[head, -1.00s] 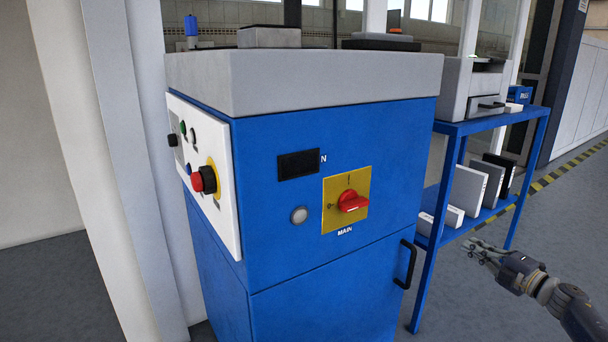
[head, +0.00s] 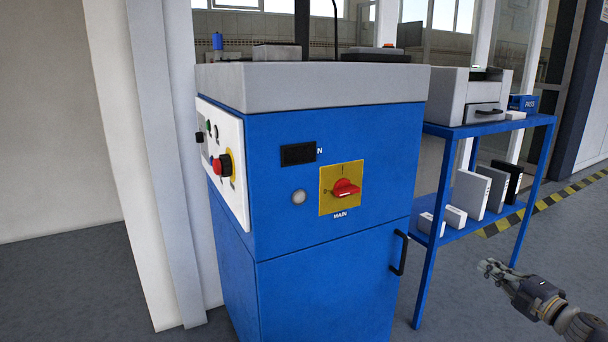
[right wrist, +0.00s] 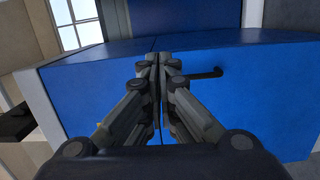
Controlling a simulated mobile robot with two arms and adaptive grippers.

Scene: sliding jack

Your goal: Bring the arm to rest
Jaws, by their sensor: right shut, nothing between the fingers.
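My right gripper (head: 488,268) is at the lower right of the head view, in front of the blue shelf and apart from it. Its fingers are shut with nothing between them. In the right wrist view the closed fingers (right wrist: 158,62) point toward the blue cabinet door, whose black handle (right wrist: 205,73) shows just right of the fingertips. The blue machine cabinet (head: 320,280) stands in the middle of the head view. Its red main switch (head: 345,188) sits on a yellow plate, with the knob lying roughly sideways. My left gripper is not in view.
A white panel (head: 229,150) on the cabinet's left side carries a red button (head: 219,167). A blue shelf (head: 470,131) at right holds a grey device (head: 460,95), with binders and boxes below. White posts stand left of the cabinet. The floor at right is clear.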

